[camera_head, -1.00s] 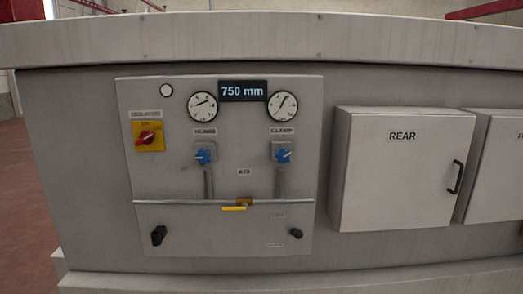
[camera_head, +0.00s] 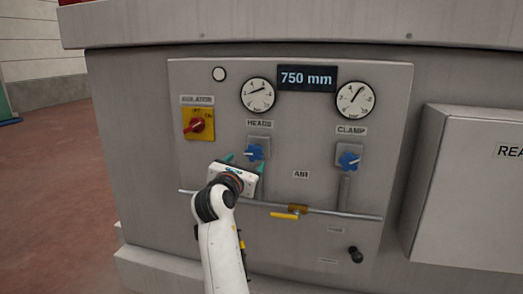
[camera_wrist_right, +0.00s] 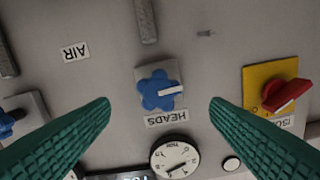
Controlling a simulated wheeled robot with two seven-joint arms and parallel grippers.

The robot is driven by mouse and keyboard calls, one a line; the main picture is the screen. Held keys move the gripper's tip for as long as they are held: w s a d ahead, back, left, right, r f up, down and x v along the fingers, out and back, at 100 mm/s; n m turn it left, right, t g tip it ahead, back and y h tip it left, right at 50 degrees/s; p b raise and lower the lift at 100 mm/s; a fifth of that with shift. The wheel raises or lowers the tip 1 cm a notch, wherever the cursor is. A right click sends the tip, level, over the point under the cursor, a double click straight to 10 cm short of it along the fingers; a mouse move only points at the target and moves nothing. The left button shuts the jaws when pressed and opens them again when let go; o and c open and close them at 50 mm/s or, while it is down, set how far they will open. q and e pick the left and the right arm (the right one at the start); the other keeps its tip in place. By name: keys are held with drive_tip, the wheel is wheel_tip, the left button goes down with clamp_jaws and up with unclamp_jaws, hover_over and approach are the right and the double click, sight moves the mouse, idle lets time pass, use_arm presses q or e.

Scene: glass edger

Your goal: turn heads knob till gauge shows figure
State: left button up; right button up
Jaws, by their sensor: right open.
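The blue heads knob (camera_head: 255,152) sits on a grey plate under the HEADS label, with a white pointer mark on it. It also shows in the right wrist view (camera_wrist_right: 158,92), upside down, between the two green fingers and beyond them. The heads gauge (camera_head: 258,94) is above it, its needle pointing up and right; its figures are too small to read. My right gripper (camera_head: 245,163) is open and empty, just in front of and below the heads knob, with its fingertips on either side. My left gripper is not in view.
The clamp knob (camera_head: 348,159) and clamp gauge (camera_head: 355,99) are to the right. The red and yellow isolator (camera_head: 198,124) is to the left. A display (camera_head: 307,78) reads 750 mm. A horizontal pipe with a yellow valve lever (camera_head: 285,215) crosses the lower panel.

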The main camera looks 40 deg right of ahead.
sight(253, 155)
drive_tip(key=p+x, duration=0.1)
drive_tip(key=x, duration=0.7)
drive_tip(key=shift+w+d, duration=0.1)
drive_tip(key=shift+d, duration=0.1)
drive_tip(key=shift+w+d+f+p, duration=0.1)
drive_tip(key=shift+w+d+p, duration=0.2)
drive_tip(key=shift+w+d, duration=0.15)
drive_tip(key=shift+c, duration=0.5)
drive_tip(key=c, duration=0.9)
